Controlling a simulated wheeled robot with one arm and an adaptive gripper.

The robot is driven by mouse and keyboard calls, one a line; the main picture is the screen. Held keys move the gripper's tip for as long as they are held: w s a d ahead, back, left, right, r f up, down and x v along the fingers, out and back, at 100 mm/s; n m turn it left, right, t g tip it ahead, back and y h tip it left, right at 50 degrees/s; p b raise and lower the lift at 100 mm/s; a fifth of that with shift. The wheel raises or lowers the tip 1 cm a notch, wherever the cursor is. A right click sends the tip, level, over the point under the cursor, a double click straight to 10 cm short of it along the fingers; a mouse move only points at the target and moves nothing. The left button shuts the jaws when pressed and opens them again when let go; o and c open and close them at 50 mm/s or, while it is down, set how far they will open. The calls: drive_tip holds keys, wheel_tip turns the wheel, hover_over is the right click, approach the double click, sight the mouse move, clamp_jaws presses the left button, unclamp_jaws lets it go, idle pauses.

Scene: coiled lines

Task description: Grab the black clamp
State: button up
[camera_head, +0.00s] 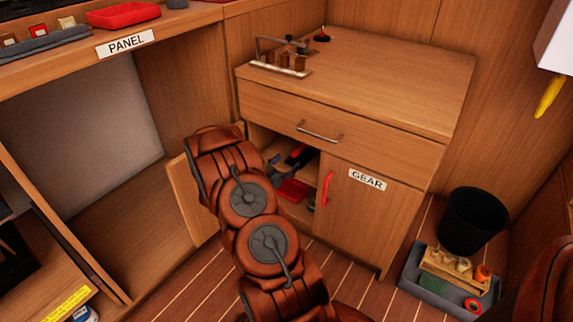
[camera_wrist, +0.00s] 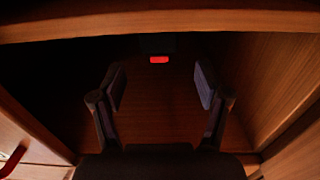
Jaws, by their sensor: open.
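My gripper (camera_wrist: 160,86) is open and empty in the wrist view, inside a dark cabinet compartment. A dark object (camera_wrist: 157,42) with a bright red part (camera_wrist: 159,60) lies ahead, beyond and between the fingertips, apart from them. It may be the black clamp, but its shape is lost in shadow. In the head view my arm reaches into the open left side of the cabinet (camera_head: 360,120). A black and red item (camera_head: 300,156) shows inside there; I cannot tell if it is the clamp. My arm hides part of the opening.
Cabinet walls and a top edge (camera_wrist: 160,22) frame the gripper closely. The left door (camera_head: 188,200) stands open; the right door (camera_head: 365,205), labelled GEAR, is shut. A red piece (camera_head: 292,190) lies lower inside. A black bin (camera_head: 471,220) and grey tray (camera_head: 425,290) are at right.

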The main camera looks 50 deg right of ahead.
sight(298, 153)
drive_tip(key=shift+d+b, duration=1.35)
drive_tip(key=shift+d, duration=2.35)
clamp_jaws()
